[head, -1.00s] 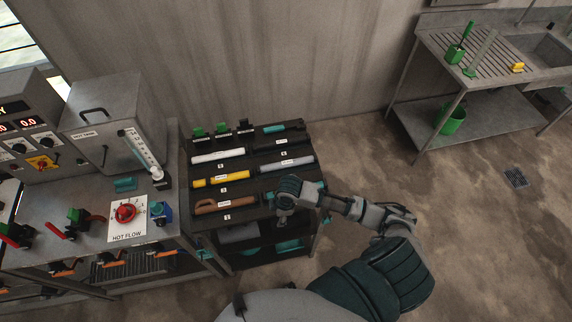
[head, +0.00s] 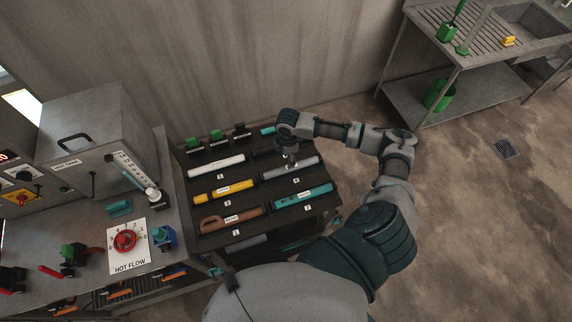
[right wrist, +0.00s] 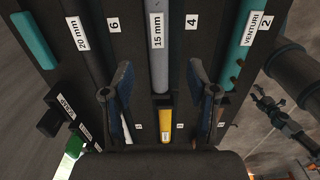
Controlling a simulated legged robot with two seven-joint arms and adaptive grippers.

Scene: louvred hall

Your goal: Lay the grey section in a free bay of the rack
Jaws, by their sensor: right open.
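The grey section (head: 289,168), labelled 15 mm, lies in bay 4 of the dark sloping rack (head: 253,207), on the right side. It also shows in the right wrist view (right wrist: 158,48), running between my fingers. My right gripper (head: 291,161) is open over the grey section, with one finger (right wrist: 122,92) on each side and visible gaps. I cannot tell how far the fingers reach down. My left gripper is not in view.
Other bays hold a white section (head: 216,164), a yellow one (head: 223,190), a brown handled piece (head: 231,220), a teal VENTURI piece (head: 303,196) and a dark 20 mm section (right wrist: 78,35). Left stands a bench with a dial panel (head: 129,246). A sink table (head: 480,45) stands at far right.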

